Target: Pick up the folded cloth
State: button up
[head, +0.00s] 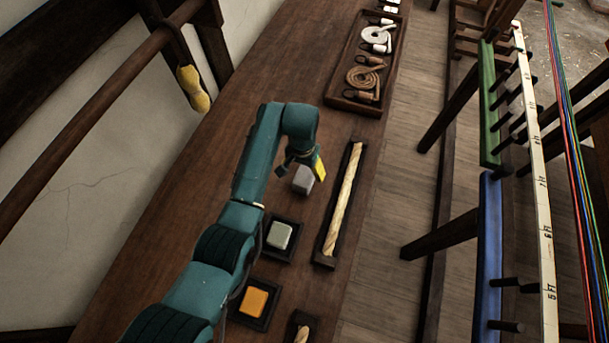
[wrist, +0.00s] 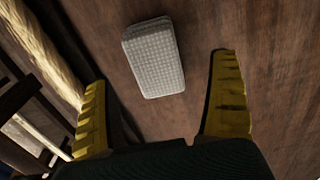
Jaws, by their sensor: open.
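The folded cloth (wrist: 153,57) is a thick, pale grey pad with a woven check pattern and rounded corners. It lies on the bench, ahead of and between the fingertips in the wrist view. In the head view the cloth (head: 303,181) shows as a small grey block just below my gripper (head: 313,166). My gripper is open, its two yellow fingers spread apart on either side in the wrist view, with a visible gap to the cloth and nothing held. In the head view only one yellow finger shows clearly.
A rope length (head: 343,203) lies in a dark narrow tray right of the cloth. A grey-topped block (head: 279,236) and an orange block (head: 254,301) sit in small dark trays nearer me. A tray (head: 341,102) with coiled ropes stands farther off. Bare bench lies left of the cloth.

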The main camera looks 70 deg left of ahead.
aim_at(305, 175)
jog(key=f, duration=0.3)
jog(key=f+b, duration=0.1)
jog(key=f, duration=0.1)
jog(key=shift+w, duration=0.25)
jog(key=c, duration=1.3)
